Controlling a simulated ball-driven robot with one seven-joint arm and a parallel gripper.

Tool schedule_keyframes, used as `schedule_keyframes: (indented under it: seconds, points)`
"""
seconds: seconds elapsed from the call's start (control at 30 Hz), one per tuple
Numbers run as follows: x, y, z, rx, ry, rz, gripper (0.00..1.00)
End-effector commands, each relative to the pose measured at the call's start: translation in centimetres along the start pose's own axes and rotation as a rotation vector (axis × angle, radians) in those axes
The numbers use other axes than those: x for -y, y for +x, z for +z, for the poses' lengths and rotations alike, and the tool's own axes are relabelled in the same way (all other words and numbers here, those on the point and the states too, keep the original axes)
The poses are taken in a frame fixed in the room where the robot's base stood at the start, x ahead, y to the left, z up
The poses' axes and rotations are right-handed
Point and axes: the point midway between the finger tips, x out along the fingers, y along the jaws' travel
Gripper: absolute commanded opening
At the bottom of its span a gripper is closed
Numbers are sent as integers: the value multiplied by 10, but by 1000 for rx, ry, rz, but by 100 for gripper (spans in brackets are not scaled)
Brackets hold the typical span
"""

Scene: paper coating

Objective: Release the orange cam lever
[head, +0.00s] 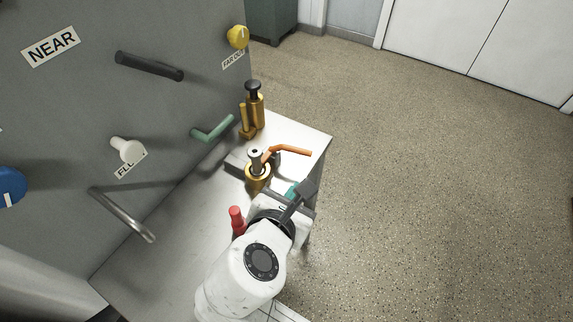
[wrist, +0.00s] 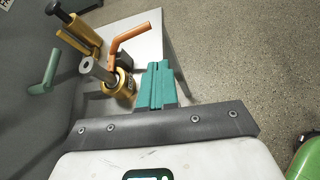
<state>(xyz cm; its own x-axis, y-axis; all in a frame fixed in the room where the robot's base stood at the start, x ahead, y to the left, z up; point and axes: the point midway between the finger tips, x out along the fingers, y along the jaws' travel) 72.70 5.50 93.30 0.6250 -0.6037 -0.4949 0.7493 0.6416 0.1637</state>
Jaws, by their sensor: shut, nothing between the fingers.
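The orange cam lever (head: 292,150) sticks out to the right from a brass clamp fixture (head: 257,177) on the metal table. In the wrist view the bent orange lever (wrist: 130,37) rises beside the brass fixture (wrist: 121,88) and its grey-topped post. My gripper (head: 292,190) is in front of the lever, nearer the camera, and mostly hidden by my wrist in the head view. In the wrist view its teal fingers (wrist: 158,80) are shut together and empty, to the right of the brass fixture and apart from the lever.
A brass device with a black knob (head: 253,105) stands behind the fixture. The grey panel (head: 75,100) bounds the table; open floor (head: 450,200) lies right.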

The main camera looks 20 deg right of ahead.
Motion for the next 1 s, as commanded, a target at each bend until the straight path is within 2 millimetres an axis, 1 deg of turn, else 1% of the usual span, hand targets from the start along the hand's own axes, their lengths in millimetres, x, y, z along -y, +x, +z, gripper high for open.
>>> schedule_keyframes:
  seconds: [0.03, 0.1, 0.2, 0.33, 0.63, 0.77, 0.87, 1.0]
  points:
    - [-8, -6, -3, 27, -53, 17, 0]
    - [-17, -14, -1, 61, -119, 31, 0]
    - [-24, -22, 0, 93, -179, 40, 0]
    - [-26, -26, 2, 109, -208, 43, 0]
    - [-26, -25, 2, 108, -208, 43, 0]
    - [-26, -18, 3, 108, -207, 42, 0]
    - [-26, -5, 4, 107, -206, 40, 0]
    - [-28, 21, 6, 107, -206, 39, 0]
